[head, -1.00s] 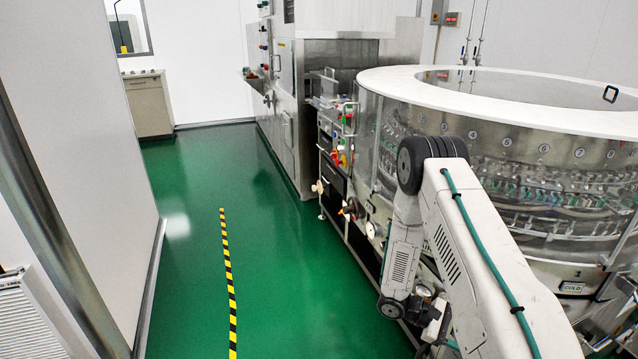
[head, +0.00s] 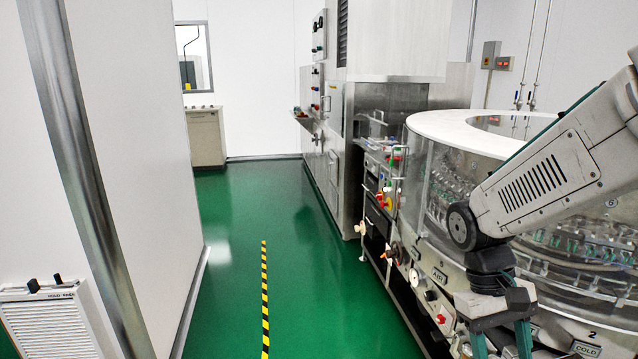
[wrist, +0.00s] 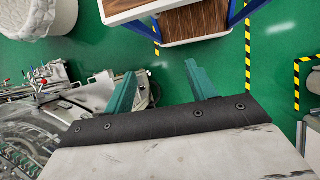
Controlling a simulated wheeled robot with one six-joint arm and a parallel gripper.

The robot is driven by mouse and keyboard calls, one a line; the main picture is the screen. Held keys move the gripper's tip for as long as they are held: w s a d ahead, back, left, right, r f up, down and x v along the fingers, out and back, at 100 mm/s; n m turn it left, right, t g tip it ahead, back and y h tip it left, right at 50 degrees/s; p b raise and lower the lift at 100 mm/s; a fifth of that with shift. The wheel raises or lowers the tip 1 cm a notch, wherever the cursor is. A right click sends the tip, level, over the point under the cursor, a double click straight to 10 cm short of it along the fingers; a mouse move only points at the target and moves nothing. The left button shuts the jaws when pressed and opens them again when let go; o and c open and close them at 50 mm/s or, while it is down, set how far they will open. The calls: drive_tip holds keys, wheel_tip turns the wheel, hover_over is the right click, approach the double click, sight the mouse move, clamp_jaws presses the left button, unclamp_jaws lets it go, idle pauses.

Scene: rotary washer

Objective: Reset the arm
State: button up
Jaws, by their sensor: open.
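My arm comes in from the right edge of the head view, in front of the rotary washer (head: 430,190), and bends down at its wrist joint. My gripper (head: 501,345) hangs at the bottom of the head view with its teal fingers pointing down, their tips cut off by the frame. In the wrist view my gripper (wrist: 162,80) is open, its two teal fingers well apart.
The washer has a white top ring and clear walls with bottles inside. A steel control cabinet (head: 325,140) stands behind it. Green floor (head: 235,260) with a yellow-black stripe (head: 265,300) is free at the left. A wood-topped trolley (wrist: 195,20) shows in the wrist view.

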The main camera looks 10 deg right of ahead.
drive_tip(key=s+a+r+t+y, duration=0.1)
drive_tip(key=s+a+r+t, duration=0.4)
drive_tip(key=r, duration=0.5)
drive_tip(key=shift+s+a+t+y, duration=0.35)
drive_tip(key=shift+s+t, duration=0.45)
drive_tip(key=shift+s, duration=0.2)
